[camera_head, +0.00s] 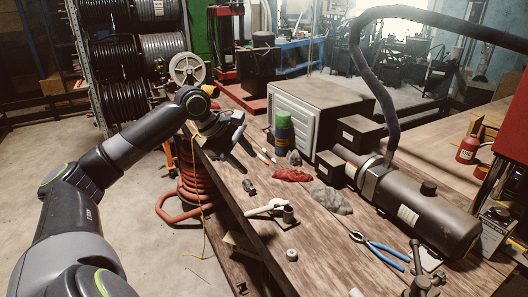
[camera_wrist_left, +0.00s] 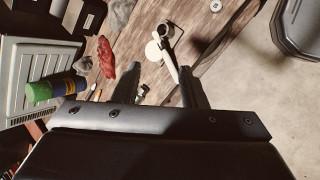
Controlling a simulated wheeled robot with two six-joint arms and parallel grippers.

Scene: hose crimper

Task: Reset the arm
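My left arm reaches in from the left in the head view. Its gripper (camera_head: 232,148) hangs over the left edge of the wooden workbench (camera_head: 228,165). In the left wrist view the two dark fingers of the left gripper (camera_wrist_left: 160,86) stand apart with a gap between them, and nothing is held. A white-handled tool with a metal cup (camera_head: 268,208) lies on the bench; it also shows in the left wrist view (camera_wrist_left: 165,45) beyond the fingers. My right gripper is not in view.
On the bench are a green-and-blue can (camera_head: 283,132), a red cloth (camera_head: 291,175), grey rags (camera_head: 331,200), blue-handled pliers (camera_head: 380,250) and a large metal cylinder (camera_head: 425,210). A grey box (camera_head: 315,112) stands behind. Hose reels (camera_head: 130,55) stand left; the floor (camera_head: 150,225) there is open.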

